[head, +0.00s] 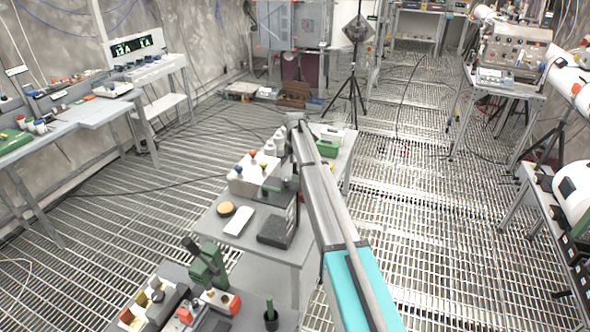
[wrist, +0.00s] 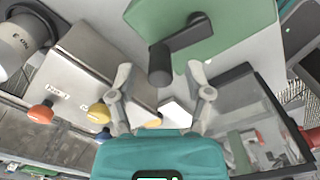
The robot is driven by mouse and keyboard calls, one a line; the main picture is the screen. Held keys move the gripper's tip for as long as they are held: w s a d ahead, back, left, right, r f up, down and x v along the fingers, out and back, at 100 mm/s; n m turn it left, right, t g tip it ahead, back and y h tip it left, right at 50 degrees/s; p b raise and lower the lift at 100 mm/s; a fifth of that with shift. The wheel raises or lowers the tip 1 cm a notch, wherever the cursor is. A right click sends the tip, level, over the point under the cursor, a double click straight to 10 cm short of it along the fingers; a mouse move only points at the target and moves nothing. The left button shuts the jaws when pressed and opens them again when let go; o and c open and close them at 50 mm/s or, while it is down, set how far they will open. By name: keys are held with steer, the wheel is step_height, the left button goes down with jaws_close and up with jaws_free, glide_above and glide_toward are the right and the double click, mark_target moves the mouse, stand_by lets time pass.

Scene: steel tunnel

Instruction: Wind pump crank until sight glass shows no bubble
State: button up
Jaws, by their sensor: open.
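In the wrist view a green box (wrist: 230,30), likely the pump body, carries a dark grey crank (wrist: 187,36) with a round knob (wrist: 160,66) at its end. My gripper (wrist: 160,70) is open, and the knob appears between its two fingertips. I cannot tell how far the knob lies beyond them, and no contact shows. In the head view a green box (head: 327,148) sits on the table past my arm; the crank is not clear there. I cannot make out a sight glass or a bubble in either view.
In the wrist view a pale box with orange and yellow knobs (wrist: 80,85) is at left, and a dark-framed clear panel (wrist: 255,115) at right. The grating floor (head: 400,220) right of my arm is clear.

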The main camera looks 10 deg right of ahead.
steer(key=shift+f, duration=0.3)
jaws_close()
stand_by(0.4)
